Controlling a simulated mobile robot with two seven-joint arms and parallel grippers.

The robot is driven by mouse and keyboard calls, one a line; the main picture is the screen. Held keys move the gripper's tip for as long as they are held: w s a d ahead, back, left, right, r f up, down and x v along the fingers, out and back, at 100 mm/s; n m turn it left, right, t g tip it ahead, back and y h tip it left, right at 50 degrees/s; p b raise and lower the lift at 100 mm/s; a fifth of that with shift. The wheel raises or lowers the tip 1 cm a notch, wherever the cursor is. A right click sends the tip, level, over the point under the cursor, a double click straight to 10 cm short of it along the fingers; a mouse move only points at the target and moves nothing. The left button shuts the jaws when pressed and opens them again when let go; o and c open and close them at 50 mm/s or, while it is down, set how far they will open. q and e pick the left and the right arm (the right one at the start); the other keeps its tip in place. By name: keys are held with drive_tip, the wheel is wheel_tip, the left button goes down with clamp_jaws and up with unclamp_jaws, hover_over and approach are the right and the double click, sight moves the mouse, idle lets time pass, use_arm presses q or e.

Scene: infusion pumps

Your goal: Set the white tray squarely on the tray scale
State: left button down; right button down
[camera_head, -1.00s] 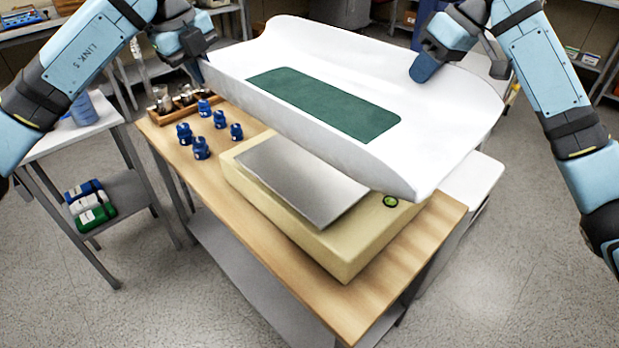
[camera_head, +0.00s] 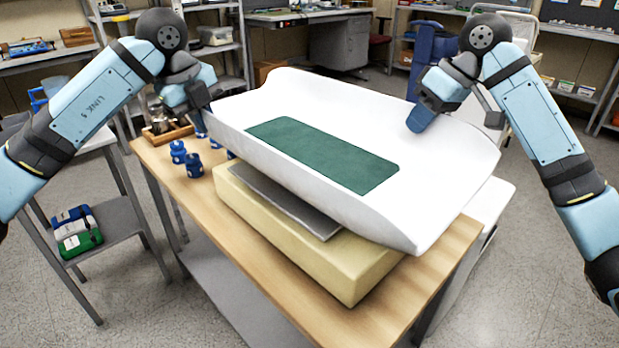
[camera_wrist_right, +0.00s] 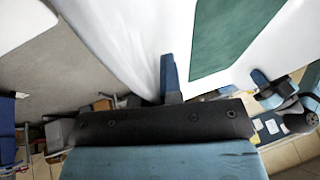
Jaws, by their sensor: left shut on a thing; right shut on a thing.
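The white tray (camera_head: 440,185), a curved trough with a green mat (camera_head: 322,155) in it, is held above the tray scale. The scale has a cream body (camera_head: 300,255) and a grey metal plate (camera_head: 285,200), now largely hidden under the tray. My left gripper (camera_head: 207,108) is shut on the tray's left end. My right gripper (camera_head: 425,115) is shut on the tray's far right side; in the right wrist view its finger (camera_wrist_right: 170,75) lies against the white wall. The tray overhangs the scale toward the back and right. Whether it touches the plate is unclear.
Several blue weights (camera_head: 186,160) stand left of the scale on the wooden table (camera_head: 165,165), near a wooden box (camera_head: 168,134). A side cart (camera_head: 125,190) stands at the left. A white unit (camera_head: 492,205) stands behind the table's right end.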

sight(417, 143)
use_arm(q)
drive_tip(key=shift+a+f, duration=0.1)
drive_tip(key=shift+f, duration=0.05)
use_arm(e)
drive_tip(key=shift+d+f, duration=0.1)
drive_tip(key=shift+f, duration=0.1)
